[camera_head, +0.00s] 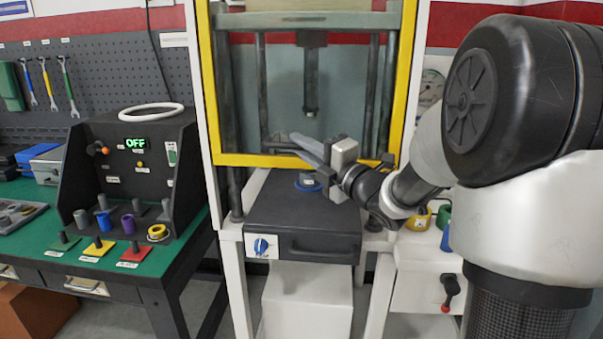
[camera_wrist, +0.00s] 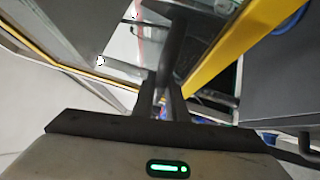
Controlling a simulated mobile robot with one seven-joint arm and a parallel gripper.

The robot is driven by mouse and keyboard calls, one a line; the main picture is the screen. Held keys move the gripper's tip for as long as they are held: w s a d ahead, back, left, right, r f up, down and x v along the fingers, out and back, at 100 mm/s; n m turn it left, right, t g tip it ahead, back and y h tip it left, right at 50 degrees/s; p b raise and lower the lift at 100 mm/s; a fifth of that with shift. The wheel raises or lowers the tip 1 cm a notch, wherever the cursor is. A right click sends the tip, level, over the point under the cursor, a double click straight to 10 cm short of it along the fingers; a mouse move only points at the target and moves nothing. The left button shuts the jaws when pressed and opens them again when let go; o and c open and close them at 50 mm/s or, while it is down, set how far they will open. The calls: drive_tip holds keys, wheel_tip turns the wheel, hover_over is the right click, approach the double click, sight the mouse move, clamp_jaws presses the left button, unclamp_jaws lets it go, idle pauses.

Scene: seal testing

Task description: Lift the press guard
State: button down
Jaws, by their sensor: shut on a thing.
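The press guard (camera_head: 212,110) is a clear panel in a yellow frame on the front of the press. Its lower yellow bar (camera_head: 240,159) is above the dark press bed (camera_head: 300,215), with an open gap beneath. My gripper (camera_head: 290,145) reaches in from the right and is shut at the guard's lower edge, by a dark handle. In the wrist view the fingers (camera_wrist: 165,105) close around a dark bar (camera_wrist: 175,45), with the yellow frame (camera_wrist: 235,40) running diagonally beside it. The exact contact is partly hidden by the fingers.
A blue ring with a grey part (camera_head: 308,182) sits on the press bed. A control box (camera_head: 130,150) reading OFF stands on the green bench at left. A white cabinet (camera_head: 425,290) with a red-handled lever stands at right, beneath my arm.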

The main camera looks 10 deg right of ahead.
sight(302, 102)
wheel_tip(302, 102, up, 10)
drive_tip(key=shift+f+p, duration=0.1)
drive_tip(key=shift+p, duration=1.05)
drive_tip(key=c, duration=1.8)
unclamp_jaws()
drive_tip(key=shift+o, duration=0.2)
drive_tip(key=v, duration=1.7)
drive_tip(key=shift+s+d+b, duration=0.2)
drive_tip(key=shift+d+b, duration=0.05)
drive_tip(key=shift+b, duration=0.05)
drive_tip(key=shift+f, duration=0.1)
